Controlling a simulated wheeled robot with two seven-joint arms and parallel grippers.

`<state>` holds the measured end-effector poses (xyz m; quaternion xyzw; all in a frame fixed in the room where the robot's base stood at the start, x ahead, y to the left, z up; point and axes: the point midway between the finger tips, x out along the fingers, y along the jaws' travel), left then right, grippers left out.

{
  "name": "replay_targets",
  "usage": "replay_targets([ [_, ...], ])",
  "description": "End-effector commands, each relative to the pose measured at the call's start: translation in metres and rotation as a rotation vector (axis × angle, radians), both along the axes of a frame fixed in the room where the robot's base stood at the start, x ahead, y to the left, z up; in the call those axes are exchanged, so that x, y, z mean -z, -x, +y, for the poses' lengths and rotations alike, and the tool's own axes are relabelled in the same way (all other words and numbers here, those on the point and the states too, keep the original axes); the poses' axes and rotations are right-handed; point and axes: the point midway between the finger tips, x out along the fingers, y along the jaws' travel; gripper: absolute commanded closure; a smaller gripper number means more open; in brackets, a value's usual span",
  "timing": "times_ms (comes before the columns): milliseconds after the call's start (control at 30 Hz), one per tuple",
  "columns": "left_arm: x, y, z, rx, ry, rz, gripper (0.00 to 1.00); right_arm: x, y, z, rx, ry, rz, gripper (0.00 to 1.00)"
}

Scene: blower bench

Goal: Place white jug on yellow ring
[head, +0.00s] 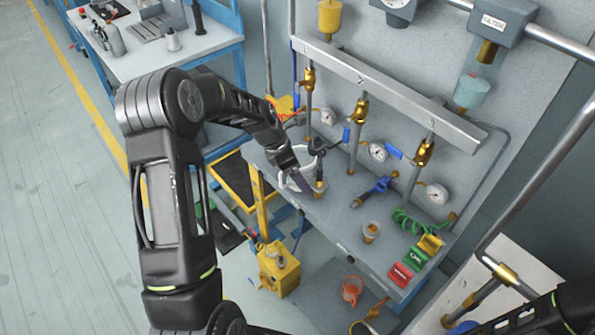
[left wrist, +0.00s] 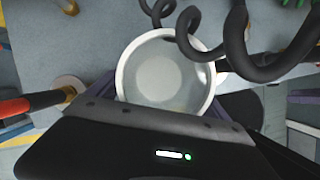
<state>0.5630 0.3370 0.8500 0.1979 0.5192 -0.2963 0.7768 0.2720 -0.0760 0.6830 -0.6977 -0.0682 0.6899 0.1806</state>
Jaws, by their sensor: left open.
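The white jug (left wrist: 165,75) is seen from above in the left wrist view, with a wide round mouth and an empty-looking inside. In the head view the jug (head: 289,182) stands on the grey bench, partly hidden by my left gripper (head: 303,178). My left gripper is open, with its dark purple fingers on either side of the jug in the left wrist view; I cannot tell whether they touch it. I cannot make out a yellow ring with certainty. My right gripper is not in view.
A black coiled hose (left wrist: 265,60) lies close beside the jug. A blue-handled tool (head: 378,188), a small cup (head: 370,231) and a green coil (head: 408,221) lie farther right on the bench. Brass valves (head: 361,112) and gauges (head: 378,152) line the back. Bare bench (head: 340,210) lies between.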

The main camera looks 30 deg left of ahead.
Motion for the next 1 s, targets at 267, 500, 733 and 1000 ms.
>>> replay_targets([
  [267,-0.032,0.009,0.009,-0.001,-0.002,-0.005,0.11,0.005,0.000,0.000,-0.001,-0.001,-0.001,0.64],
  [500,-0.079,0.023,0.022,-0.001,-0.002,-0.006,0.11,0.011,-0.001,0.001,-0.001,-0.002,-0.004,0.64],
  [733,-0.108,0.033,0.029,0.001,-0.001,-0.001,0.11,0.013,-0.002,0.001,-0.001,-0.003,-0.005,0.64],
  [1000,-0.112,0.034,0.031,0.000,0.000,0.000,0.11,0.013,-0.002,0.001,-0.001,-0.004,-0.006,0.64],
])
